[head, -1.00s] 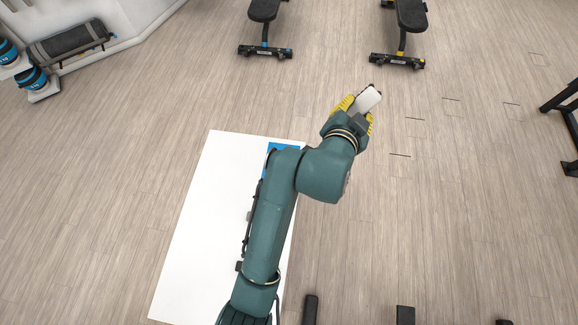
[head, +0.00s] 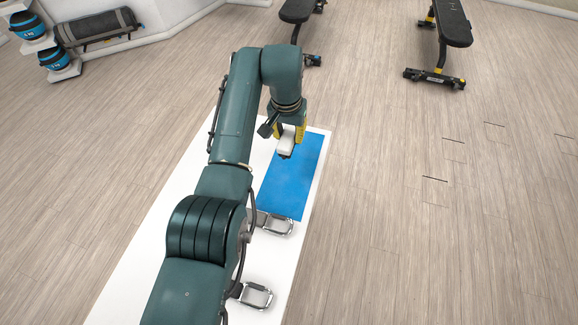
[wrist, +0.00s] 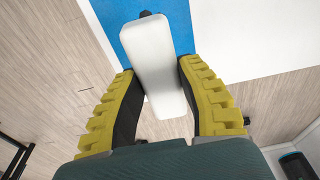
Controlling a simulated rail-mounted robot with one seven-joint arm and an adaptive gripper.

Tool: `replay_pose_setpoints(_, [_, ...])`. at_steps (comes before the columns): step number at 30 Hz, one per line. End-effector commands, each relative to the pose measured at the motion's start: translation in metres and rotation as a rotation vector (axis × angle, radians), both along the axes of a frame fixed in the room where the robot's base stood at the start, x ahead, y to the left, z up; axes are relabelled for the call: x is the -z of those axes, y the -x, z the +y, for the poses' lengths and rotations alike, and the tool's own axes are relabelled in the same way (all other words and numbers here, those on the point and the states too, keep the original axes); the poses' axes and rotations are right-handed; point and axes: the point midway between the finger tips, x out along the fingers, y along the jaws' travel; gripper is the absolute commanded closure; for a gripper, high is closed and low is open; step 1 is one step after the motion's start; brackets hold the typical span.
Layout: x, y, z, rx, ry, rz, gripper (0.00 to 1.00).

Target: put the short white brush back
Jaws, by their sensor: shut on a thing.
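The short white brush (wrist: 158,70) is between the yellow-padded fingers of my gripper (wrist: 160,90) in the wrist view, with a small dark tip at its far end. In the head view my gripper (head: 288,133) points down and is shut on the white brush (head: 286,146). The brush shows over the far part of a blue mat (head: 288,190) on a white surface (head: 135,275). The brush seems to be held above the mat; its exact height cannot be told.
Two metal-framed clips or holders, one by the mat's near edge (head: 277,223) and one nearer me (head: 256,295), are on the white surface. Black benches (head: 452,25) stand on the floor beyond. A rolled bag (head: 100,27) and blue-banded balls are at the far left.

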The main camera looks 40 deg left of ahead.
Motion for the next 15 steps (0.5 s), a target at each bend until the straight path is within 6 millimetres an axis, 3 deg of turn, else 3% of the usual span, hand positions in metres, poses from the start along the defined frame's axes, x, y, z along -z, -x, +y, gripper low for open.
replay_pose_setpoints(5, [0.005, 0.0, 0.0, 0.002, -0.001, -0.001, 0.91])
replay_pose_setpoints(15, [0.077, -0.001, 0.0, 0.003, -0.001, -0.001, 0.91])
